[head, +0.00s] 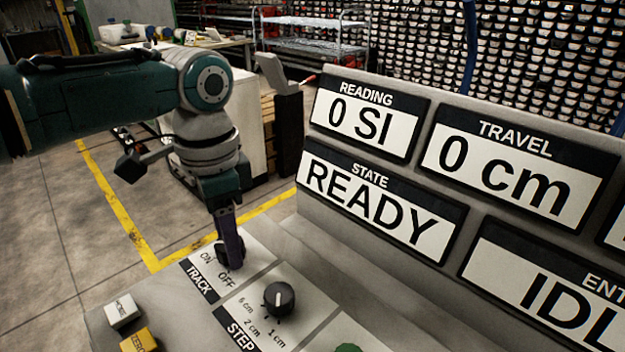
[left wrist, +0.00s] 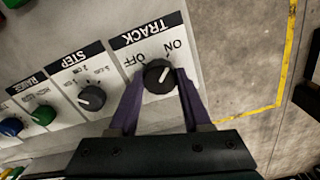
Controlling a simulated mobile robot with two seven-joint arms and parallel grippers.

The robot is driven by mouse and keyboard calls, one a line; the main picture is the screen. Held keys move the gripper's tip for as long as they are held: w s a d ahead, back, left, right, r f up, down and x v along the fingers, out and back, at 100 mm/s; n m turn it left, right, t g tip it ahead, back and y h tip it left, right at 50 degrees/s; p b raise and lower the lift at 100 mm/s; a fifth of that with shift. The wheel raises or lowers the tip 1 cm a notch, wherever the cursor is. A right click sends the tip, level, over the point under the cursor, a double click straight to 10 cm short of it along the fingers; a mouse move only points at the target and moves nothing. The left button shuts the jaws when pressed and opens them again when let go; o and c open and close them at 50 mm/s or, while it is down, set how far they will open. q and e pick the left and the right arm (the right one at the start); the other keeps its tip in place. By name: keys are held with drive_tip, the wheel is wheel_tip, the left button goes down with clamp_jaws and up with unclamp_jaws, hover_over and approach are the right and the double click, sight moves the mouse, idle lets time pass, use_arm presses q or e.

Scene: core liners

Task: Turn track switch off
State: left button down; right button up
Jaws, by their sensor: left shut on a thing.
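The track switch is a black rotary knob (left wrist: 158,75) on a white plate labelled TRACK, with ON and OFF marks. In the left wrist view its white pointer line slants toward the ON side. My left gripper (head: 231,260) points down onto this knob, and its purple fingers (left wrist: 159,82) are shut on the knob from both sides. In the head view the fingers hide most of the knob. My right gripper is not in view.
The STEP knob (head: 279,298) sits right beside the TRACK plate. A white HOME button (head: 122,311) and a yellow ZERO button (head: 139,341) are at the panel's near left. Display boards reading READY (head: 369,206), 0 SI and 0 cm stand behind the panel.

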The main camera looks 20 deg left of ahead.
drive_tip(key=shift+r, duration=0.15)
use_arm(q)
drive_tip(key=n+p, duration=0.2)
drive_tip(key=n, duration=0.1)
drive_tip(key=shift+d+r+p, duration=0.1)
drive_tip(key=shift+r+p, duration=0.1)
drive_tip(key=shift+p, duration=0.2)
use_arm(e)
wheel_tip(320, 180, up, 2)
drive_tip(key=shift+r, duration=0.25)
use_arm(q)
drive_tip(key=n+p, duration=0.2)
drive_tip(key=n, duration=0.2)
drive_tip(key=shift+n, duration=0.4)
drive_tip(key=n+p, duration=0.1)
drive_tip(key=n, duration=0.3)
drive_tip(key=shift+f+n, duration=0.1)
drive_tip(key=shift+n, duration=0.2)
drive_tip(key=n+p, duration=0.1)
drive_tip(key=n, duration=0.4)
drive_tip(key=shift+n, duration=0.3)
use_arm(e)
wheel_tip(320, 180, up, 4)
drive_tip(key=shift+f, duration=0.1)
use_arm(q)
drive_tip(key=shift+c, duration=1.8)
unclamp_jaws()
drive_tip(key=shift+f, duration=0.1)
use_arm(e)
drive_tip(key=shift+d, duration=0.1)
